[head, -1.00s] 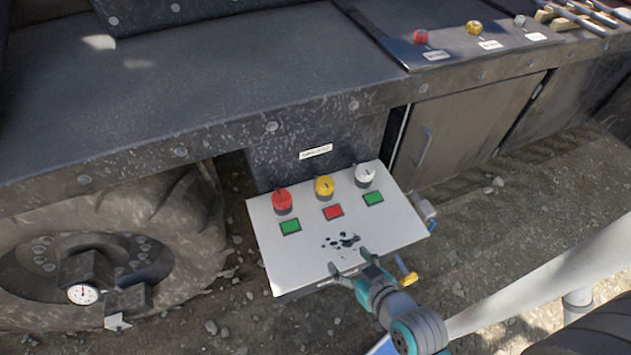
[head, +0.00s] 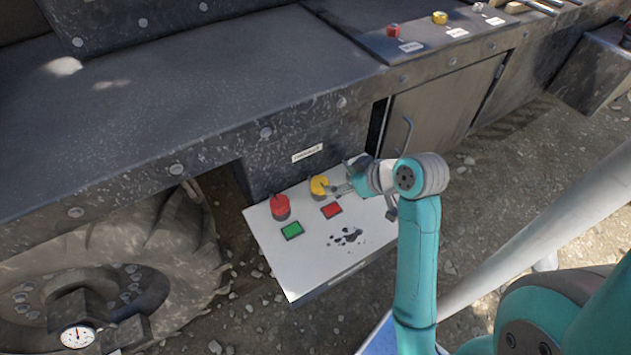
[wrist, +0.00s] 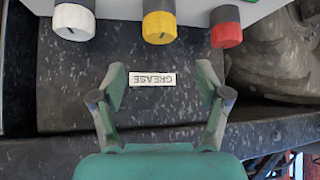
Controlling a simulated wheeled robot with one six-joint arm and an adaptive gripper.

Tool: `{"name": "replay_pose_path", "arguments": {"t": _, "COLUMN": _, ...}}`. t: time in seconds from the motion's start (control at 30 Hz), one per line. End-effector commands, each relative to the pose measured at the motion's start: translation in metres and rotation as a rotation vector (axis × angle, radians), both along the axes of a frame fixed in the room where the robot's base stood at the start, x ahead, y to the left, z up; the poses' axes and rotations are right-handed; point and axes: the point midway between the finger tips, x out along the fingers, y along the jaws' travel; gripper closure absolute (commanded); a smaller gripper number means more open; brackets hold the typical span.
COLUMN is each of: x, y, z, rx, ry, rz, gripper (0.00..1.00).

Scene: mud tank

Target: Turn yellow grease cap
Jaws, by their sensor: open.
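The yellow grease cap (head: 319,185) stands on a white panel (head: 310,265) between a red cap (head: 280,206) and a white cap, which is hidden behind my gripper in the head view. My gripper (head: 341,188) is open and empty, just right of the yellow cap in that view. In the wrist view the yellow cap (wrist: 160,28) is at the top middle, beyond and roughly centred between the spread fingers (wrist: 161,80). The white cap (wrist: 73,21) is at its left and the red cap (wrist: 226,27) at its right.
A GREASE label (wrist: 152,79) is on the dark vehicle wall behind the panel. The panel carries a green square (head: 292,231), a red square (head: 332,210) and dark spots. A wheel (head: 100,275) is at left; a handled door (head: 440,110) is at right.

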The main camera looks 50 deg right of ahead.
Motion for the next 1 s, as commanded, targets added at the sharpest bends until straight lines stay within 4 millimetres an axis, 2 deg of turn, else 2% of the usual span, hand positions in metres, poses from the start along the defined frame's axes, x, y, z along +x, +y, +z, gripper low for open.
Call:
{"name": "replay_pose_path", "arguments": {"t": 0.17, "x": 0.012, "y": 0.0, "z": -0.013, "rx": 0.002, "ry": 0.003, "rz": 0.002, "gripper": 0.25}}
{"name": "replay_pose_path", "arguments": {"t": 0.63, "x": 0.066, "y": 0.0, "z": -0.066, "rx": 0.001, "ry": 0.002, "rz": 0.001, "gripper": 0.25}}
{"name": "replay_pose_path", "arguments": {"t": 1.0, "x": 0.075, "y": -0.001, "z": -0.076, "rx": 0.001, "ry": 0.001, "rz": -0.001, "gripper": 0.25}}
